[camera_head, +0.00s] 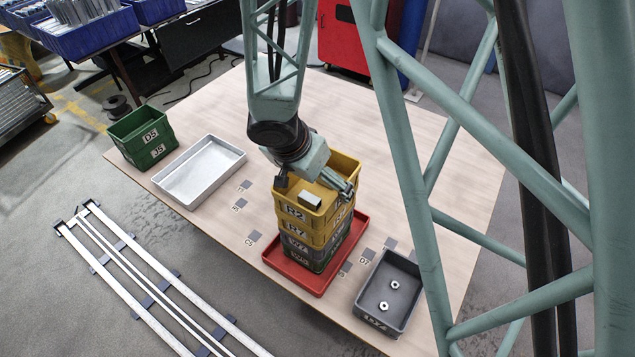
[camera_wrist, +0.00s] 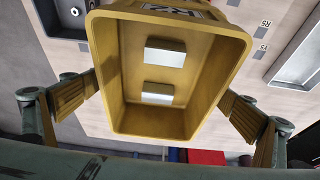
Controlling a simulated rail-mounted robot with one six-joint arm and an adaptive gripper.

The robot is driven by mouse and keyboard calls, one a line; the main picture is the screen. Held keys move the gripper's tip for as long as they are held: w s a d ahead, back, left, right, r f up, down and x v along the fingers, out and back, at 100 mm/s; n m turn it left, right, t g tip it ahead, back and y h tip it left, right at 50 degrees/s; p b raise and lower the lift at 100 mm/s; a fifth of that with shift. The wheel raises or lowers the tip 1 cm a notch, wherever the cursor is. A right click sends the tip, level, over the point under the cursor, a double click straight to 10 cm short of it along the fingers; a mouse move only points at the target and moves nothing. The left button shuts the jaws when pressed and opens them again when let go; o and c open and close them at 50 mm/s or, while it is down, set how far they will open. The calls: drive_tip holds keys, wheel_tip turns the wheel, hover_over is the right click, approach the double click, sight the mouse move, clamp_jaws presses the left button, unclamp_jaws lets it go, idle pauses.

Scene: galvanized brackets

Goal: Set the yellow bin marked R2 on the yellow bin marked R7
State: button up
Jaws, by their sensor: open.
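The yellow bin marked R2 (camera_head: 296,213) is on top of the stack, directly on the yellow bin marked R7 (camera_head: 297,234). It looks upright and lined up with R7. In the wrist view, R2 (camera_wrist: 200,75) shows from above, with two pale metal blocks (camera_wrist: 165,54) inside; R7 is hidden there. My gripper (camera_head: 316,184) is at the top of R2.
Below R7 are a grey bin (camera_head: 294,246) and a green bin (camera_head: 300,259) on a red tray (camera_head: 318,290). A dark grey bin (camera_head: 402,262) with two nuts stands right.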

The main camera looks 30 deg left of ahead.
drive_tip(key=p+v, duration=0.2)
drive_tip(key=v, duration=0.8)
drive_tip(key=shift+r, duration=0.15)
idle(0.9)
